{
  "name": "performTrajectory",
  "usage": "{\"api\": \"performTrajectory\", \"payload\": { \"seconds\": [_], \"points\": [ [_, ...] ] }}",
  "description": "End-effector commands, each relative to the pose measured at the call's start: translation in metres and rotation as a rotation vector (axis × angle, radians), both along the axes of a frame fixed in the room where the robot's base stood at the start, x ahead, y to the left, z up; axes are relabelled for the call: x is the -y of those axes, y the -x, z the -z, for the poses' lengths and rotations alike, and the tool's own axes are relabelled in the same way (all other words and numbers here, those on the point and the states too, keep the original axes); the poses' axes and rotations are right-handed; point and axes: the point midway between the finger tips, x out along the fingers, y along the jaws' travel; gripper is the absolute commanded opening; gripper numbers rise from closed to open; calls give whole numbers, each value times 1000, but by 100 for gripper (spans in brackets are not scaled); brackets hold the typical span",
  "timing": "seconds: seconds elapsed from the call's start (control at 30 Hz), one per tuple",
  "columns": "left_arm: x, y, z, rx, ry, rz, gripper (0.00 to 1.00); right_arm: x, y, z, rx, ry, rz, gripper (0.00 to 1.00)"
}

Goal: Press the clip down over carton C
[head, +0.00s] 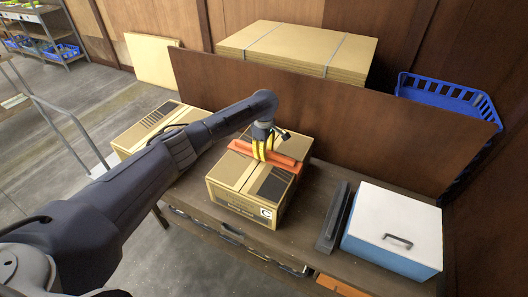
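Carton C (228,200) is a brown cardboard box with dark printed panels and a round "C" mark on its front corner. It stands on the dark bench. An orange-red clip (285,162) lies across the top of carton C, at its back part; whether it is fully seated cannot be told. My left gripper (261,155), with yellow fingers, points down at the middle of the clip and appears to touch it. The fingertips are too small to show whether they grip the clip. My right gripper is not in view.
Another carton (133,138) stands to the left, partly behind my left arm. A dark bar (334,217) and a white-and-blue box (395,223) with a handle stand on the bench at right. A brown panel (345,108) rises behind, with stacked cardboard (295,48) and a blue crate (450,93) beyond.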

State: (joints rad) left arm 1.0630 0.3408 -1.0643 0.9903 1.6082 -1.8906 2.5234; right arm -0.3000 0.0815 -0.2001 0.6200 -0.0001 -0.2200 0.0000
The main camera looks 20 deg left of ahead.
Motion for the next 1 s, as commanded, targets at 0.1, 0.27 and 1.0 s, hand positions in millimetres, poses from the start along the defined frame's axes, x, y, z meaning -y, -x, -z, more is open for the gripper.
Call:
{"api": "performTrajectory", "payload": {
  "seconds": [0.1, 0.27, 1.0],
  "points": [
    [0, 0, 0, 0, 0, 0, 40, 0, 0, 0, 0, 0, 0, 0],
    [0, 0, 0, 0, 0, 0, 40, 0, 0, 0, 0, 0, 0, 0],
    [0, -1, -95, 3, 0, 2, 40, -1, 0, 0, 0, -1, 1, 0]
  ]
}}
